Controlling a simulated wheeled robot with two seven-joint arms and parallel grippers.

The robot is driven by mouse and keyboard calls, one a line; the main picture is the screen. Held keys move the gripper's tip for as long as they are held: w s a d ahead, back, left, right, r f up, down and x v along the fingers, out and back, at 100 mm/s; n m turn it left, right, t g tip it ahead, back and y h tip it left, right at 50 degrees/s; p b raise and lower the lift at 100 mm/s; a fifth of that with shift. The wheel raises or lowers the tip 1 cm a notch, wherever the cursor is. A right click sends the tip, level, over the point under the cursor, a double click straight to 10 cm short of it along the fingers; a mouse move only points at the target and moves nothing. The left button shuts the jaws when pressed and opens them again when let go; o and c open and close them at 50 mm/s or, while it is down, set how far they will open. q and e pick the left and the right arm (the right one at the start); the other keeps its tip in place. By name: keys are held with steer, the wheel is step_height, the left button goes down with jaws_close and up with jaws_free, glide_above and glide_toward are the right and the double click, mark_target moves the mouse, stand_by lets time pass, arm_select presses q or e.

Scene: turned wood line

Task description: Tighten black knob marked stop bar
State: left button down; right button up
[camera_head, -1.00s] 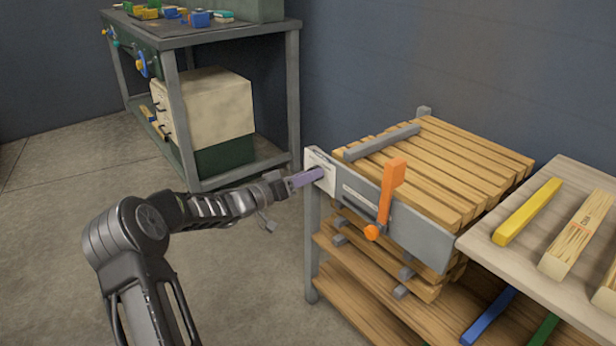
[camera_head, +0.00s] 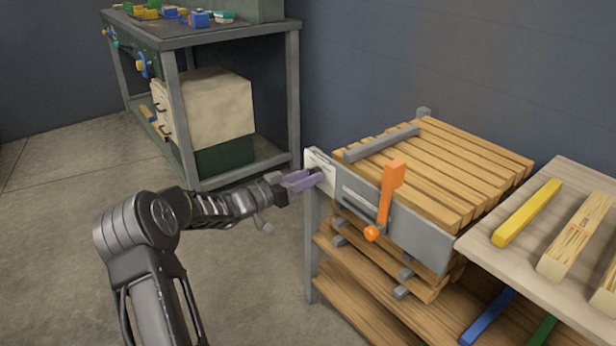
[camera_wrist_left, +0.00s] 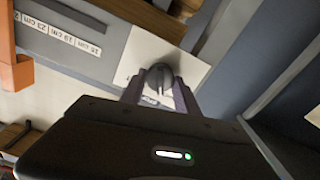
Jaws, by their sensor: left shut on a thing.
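The black knob (camera_wrist_left: 158,82) sits on a white plate (camera_wrist_left: 152,50) at the left end of the grey front bar of the slatted rack. In the left wrist view, the two purple fingers of my left gripper (camera_wrist_left: 160,88) lie on either side of the knob and are shut on it. In the head view, my left gripper (camera_head: 312,179) reaches the white plate (camera_head: 322,166) from the left, and the fingers partly hide the knob. The marking on the plate is too small to read. My right gripper is not in view.
An orange lever (camera_head: 390,190) stands up from the grey bar (camera_head: 425,240), right of the plate. Wooden slats (camera_head: 450,165) lie behind it. A table (camera_head: 580,190) with a yellow bar (camera_head: 527,212) is at the right. A workbench (camera_head: 185,35) stands at the back left.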

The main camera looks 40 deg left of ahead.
arm_select(q)
steer(key=shift+f+m+b, duration=0.15)
steer(key=shift+m+b, duration=3.05)
steer(key=shift+m, duration=3.9)
steer(key=c, duration=0.9)
jaws_free()
steer(key=shift+s, duration=0.1)
